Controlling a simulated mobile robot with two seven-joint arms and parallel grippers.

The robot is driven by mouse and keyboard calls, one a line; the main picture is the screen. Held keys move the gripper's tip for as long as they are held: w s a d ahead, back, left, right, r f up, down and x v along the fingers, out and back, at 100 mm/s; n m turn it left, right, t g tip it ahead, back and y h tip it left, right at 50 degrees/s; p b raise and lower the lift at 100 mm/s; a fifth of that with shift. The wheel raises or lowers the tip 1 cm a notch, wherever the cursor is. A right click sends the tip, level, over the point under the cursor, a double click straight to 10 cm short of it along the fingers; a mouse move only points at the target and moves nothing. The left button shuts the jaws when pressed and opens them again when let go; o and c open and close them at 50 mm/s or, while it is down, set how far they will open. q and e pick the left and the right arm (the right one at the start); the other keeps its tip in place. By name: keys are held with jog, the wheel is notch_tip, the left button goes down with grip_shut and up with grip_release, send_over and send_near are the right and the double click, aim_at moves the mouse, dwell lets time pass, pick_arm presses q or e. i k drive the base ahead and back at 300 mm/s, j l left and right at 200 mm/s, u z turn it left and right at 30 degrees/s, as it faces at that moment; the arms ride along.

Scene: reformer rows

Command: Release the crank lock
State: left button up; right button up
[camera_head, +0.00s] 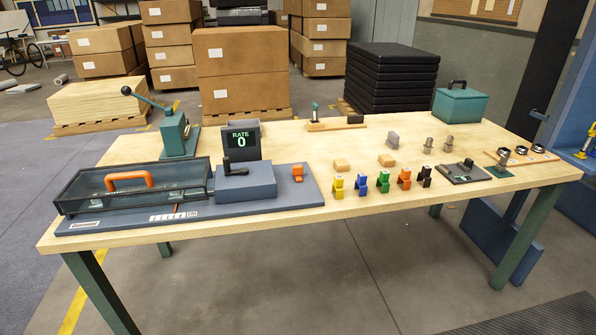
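A grey-blue box (246,184) stands on the blue-grey base board at the front left of the table. A black crank handle (227,167) sits at the box's left top. A small orange piece (297,172) stands on the board just right of the box; I cannot tell whether it is the crank lock. A clear dark-edged cover (170,183) with an orange handle (130,180) lies left of the box. A screen (241,141) behind reads RATE 0. Neither of my grippers is in view.
On the wooden table (300,143) are a green lever press (174,135), several coloured blocks (360,184), a dark plate (463,173), a teal box (460,104) and a board with round dishes (514,156). Cartons (241,65) and black stacked slabs (392,78) stand behind.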

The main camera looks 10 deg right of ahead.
aim_at(297, 169)
jog(key=i+l+u, duration=0.25)
jog(key=l+u, duration=0.15)
jog(key=l, duration=0.6)
jog(key=i+l+u, duration=0.1)
jog(key=l+u, duration=0.25)
jog(key=l, duration=0.65)
jog(key=l+u, duration=0.4)
jog(key=l, duration=0.65)
jog(key=k, duration=0.05)
